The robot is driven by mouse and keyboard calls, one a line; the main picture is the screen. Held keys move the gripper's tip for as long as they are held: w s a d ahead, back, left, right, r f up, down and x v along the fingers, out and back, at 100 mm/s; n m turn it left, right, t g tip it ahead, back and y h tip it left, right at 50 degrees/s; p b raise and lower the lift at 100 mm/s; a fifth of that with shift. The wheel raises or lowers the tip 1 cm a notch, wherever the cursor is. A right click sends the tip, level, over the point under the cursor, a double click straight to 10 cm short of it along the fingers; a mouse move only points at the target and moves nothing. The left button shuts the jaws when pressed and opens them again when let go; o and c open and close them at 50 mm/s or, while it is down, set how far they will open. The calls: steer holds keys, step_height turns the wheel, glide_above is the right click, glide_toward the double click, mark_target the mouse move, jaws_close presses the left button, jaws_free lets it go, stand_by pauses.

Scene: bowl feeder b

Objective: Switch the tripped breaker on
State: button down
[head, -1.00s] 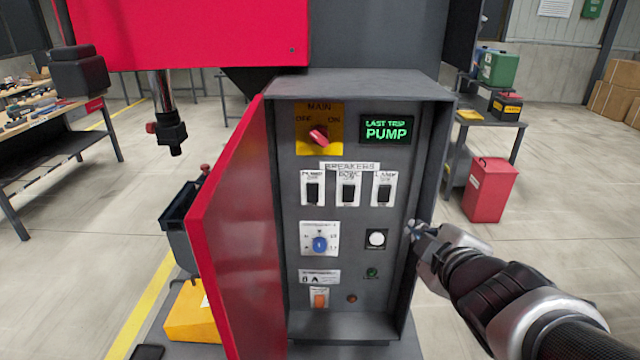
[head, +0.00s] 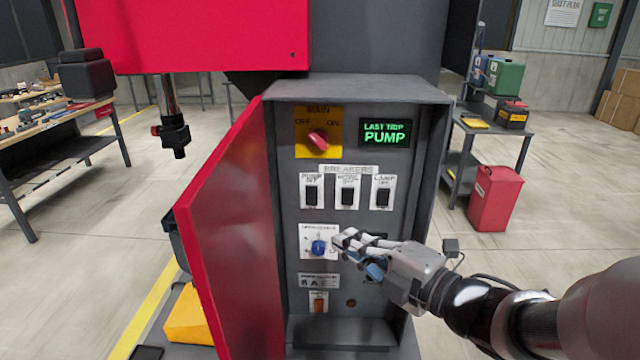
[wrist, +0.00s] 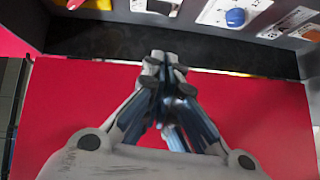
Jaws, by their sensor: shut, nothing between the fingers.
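Three black breaker switches sit in a row on the panel in the head view: the pump breaker (head: 311,194) on the left, the bowl breaker (head: 347,195) in the middle, and the lamp breaker (head: 382,196) on the right. Their positions are too small to tell. A display (head: 385,133) above reads "LAST TRIP PUMP" in green. My gripper (head: 338,240) is shut and empty, in front of the panel below the breakers, beside the blue knob (head: 318,247). It covers the white button and the green lamp. In the wrist view my fingertips (wrist: 163,62) are together over the red door (wrist: 60,115).
The red main switch (head: 318,141) is on a yellow plate at the top. The open door (head: 235,235) stands on the left, and the grey cabinet walls (head: 428,190) frame the panel. An orange rocker (head: 318,303) is below the knob.

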mark_target(312, 196)
steer(key=shift+w, duration=0.1)
steer(key=w+d+b+x, duration=0.2)
steer(key=x, duration=1)
steer(key=shift+w+a+f, duration=0.15)
steer(key=shift+w+a, duration=0.05)
steer(key=shift+w+f+b, duration=0.15)
steer(key=shift+w+b, duration=0.15)
steer(key=shift+b, duration=0.15)
